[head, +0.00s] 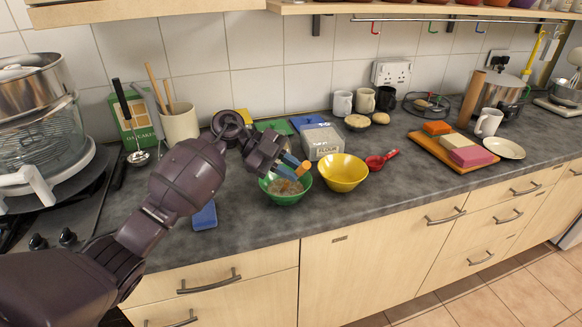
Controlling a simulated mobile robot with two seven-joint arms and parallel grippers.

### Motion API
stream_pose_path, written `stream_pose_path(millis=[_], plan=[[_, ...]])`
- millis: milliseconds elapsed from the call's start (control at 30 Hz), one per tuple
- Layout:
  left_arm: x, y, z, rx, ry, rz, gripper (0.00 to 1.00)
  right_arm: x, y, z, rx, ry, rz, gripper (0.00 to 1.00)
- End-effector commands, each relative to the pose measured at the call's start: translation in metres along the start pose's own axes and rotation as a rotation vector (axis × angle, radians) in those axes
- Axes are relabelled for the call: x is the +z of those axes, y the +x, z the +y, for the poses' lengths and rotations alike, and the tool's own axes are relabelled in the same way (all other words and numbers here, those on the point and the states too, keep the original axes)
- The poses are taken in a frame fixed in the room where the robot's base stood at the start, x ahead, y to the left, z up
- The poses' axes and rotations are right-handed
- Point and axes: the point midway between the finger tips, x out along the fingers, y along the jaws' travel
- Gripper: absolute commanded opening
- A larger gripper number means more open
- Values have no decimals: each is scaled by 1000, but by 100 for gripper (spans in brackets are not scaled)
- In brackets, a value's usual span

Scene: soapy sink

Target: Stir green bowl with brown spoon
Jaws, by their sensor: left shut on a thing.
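The green bowl (291,199) stands on the grey worktop, left of a yellow bowl. Some brownish contents show inside it. My left gripper (294,167) is over the green bowl, reaching in from the left, with blue fingertips. It is shut on the brown spoon (303,169), of which only a short orange-brown end shows between the fingertips. The rest of the spoon is hidden, so I cannot tell whether it touches the bowl's contents. My right gripper is not in view.
The yellow bowl (343,174) stands close to the right of the green bowl, with a red scoop (380,160) beyond it. A flour container (322,141) stands behind. A blue sponge (204,216) lies at the left front. The worktop's front right is clear.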

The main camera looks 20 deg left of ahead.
Motion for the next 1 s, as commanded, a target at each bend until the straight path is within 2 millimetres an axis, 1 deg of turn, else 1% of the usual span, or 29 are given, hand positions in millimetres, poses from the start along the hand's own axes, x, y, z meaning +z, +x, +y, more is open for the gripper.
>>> stream_pose_path(millis=[367, 567, 1000], plan=[[5, 3, 3, 0, -1, -1, 0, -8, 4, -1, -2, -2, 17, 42], [7, 4, 4, 0, 0, -1, 0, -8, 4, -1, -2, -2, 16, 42], [5, 3, 3, 0, 1, -1, 0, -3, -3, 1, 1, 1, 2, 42]])
